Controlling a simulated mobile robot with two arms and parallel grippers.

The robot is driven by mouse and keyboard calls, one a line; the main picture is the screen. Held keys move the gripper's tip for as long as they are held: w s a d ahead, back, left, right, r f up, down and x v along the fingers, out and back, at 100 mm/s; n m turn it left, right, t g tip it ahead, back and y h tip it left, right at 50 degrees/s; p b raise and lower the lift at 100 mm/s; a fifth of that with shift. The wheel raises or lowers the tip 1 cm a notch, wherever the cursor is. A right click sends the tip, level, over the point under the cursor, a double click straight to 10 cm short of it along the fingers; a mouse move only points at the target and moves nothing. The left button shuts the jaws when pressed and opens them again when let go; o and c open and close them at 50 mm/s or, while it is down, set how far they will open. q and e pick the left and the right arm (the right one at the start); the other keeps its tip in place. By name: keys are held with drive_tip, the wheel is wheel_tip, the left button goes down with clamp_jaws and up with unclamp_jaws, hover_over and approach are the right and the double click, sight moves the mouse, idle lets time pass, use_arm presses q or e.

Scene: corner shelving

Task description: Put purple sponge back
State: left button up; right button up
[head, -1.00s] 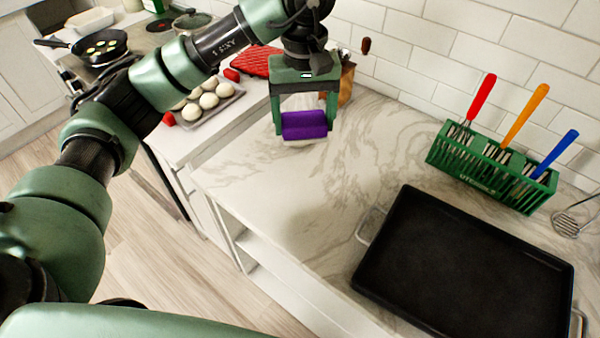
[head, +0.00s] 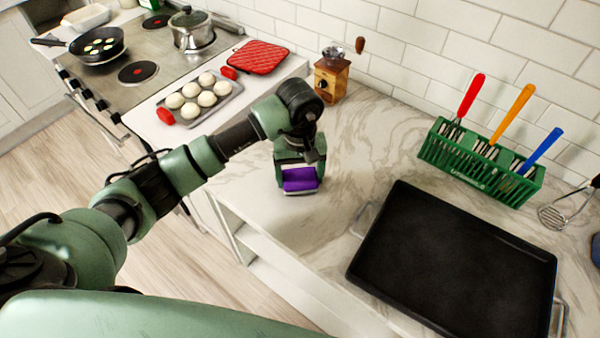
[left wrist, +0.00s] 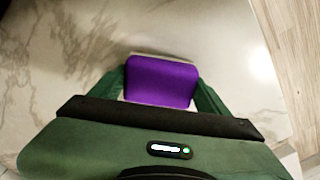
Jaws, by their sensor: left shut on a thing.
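The purple sponge (head: 300,179) has a paler underside and is at the marble counter (head: 345,130), near its front corner. My left gripper (head: 299,181) points down and is shut on the sponge, with a finger on either side. In the left wrist view the purple sponge (left wrist: 161,81) sits between the green fingers of my left gripper (left wrist: 160,92), low over the counter. I cannot tell whether the sponge touches the counter. My right gripper is not in view.
A black baking tray (head: 455,262) lies at the right. A green utensil rack (head: 478,165) stands by the wall, near a whisk (head: 565,210). A wooden grinder (head: 331,75) stands behind my gripper. A tray of buns (head: 200,100) is at the left. Counter around the sponge is clear.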

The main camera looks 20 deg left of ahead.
sight(300, 175)
use_arm(q)
drive_tip(key=shift+f, duration=0.15)
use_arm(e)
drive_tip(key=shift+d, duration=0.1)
use_arm(q)
drive_tip(key=shift+f, duration=0.1)
drive_tip(key=o, duration=0.8)
drive_tip(key=shift+b, duration=0.3)
drive_tip(key=o, duration=0.4)
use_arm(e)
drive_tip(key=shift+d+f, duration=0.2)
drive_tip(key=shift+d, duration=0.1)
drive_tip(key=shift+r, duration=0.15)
use_arm(q)
drive_tip(key=shift+r, duration=0.3)
wheel_tip(300, 175, up, 12)
drive_tip(key=b, duration=0.3)
drive_tip(key=shift+f, duration=0.15)
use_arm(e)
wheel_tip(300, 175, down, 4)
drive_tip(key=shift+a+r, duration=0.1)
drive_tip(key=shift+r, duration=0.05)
